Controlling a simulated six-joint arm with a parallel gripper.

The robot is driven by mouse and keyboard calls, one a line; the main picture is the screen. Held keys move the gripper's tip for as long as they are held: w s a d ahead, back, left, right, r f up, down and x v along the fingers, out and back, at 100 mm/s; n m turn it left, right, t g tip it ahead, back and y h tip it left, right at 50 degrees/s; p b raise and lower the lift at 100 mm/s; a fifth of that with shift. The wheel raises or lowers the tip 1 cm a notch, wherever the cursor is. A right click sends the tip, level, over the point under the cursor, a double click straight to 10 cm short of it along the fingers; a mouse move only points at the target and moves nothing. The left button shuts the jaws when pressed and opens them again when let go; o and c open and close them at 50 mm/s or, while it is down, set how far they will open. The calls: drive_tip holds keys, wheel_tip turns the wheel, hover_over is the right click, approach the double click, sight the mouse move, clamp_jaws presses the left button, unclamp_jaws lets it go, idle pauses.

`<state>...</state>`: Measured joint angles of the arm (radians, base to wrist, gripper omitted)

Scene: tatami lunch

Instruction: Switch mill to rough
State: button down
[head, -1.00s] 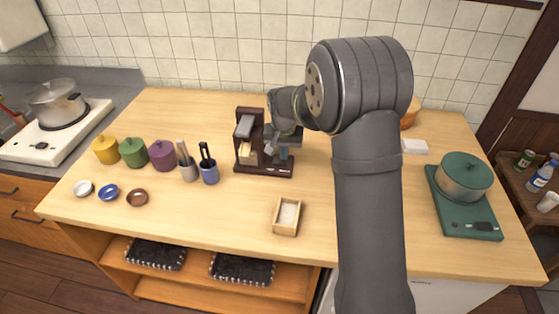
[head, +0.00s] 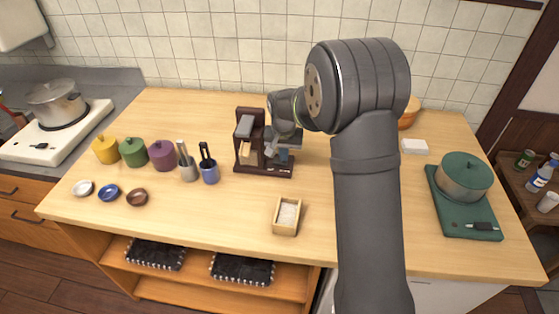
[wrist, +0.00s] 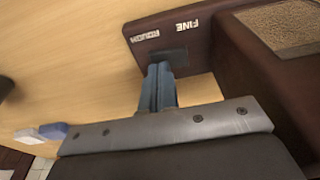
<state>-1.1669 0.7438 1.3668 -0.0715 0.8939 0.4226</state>
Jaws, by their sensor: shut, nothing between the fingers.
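The dark brown mill (head: 247,166) stands on the wooden counter. In the wrist view its base (wrist: 145,31) carries the upside-down words FINE and ROUGH. A dark rectangular patch (wrist: 178,53) lies beside ROUGH; whether it is a slot or the switch itself, I cannot tell. My gripper (wrist: 158,68) is shut and empty, with its blue-grey fingertips at the edge of that patch on the ROUGH side. Contact is unclear. In the head view my gripper (head: 270,151) is at the mill's front right, and my wrist hides part of the mill.
A small wooden box (head: 287,229) with pale contents is in front. The counter between mill and box is clear.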

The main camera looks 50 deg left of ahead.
wheel_tip(320, 180, up, 7)
drive_tip(key=shift+f, duration=0.2)
idle(0.5)
wheel_tip(320, 180, down, 7)
drive_tip(key=shift+f, duration=0.1)
idle(0.5)
drive_tip(key=shift+r, duration=0.25)
drive_tip(key=s+d+r, duration=0.2)
drive_tip(key=r, duration=0.9)
drive_tip(key=s+d+r+y, duration=0.1)
drive_tip(key=s+d+r, duration=0.2)
drive_tip(key=r, duration=0.9)
drive_tip(key=shift+r+t+y, duration=0.2)
drive_tip(key=shift+t+y, duration=0.1)
drive_tip(key=shift+t, duration=0.1)
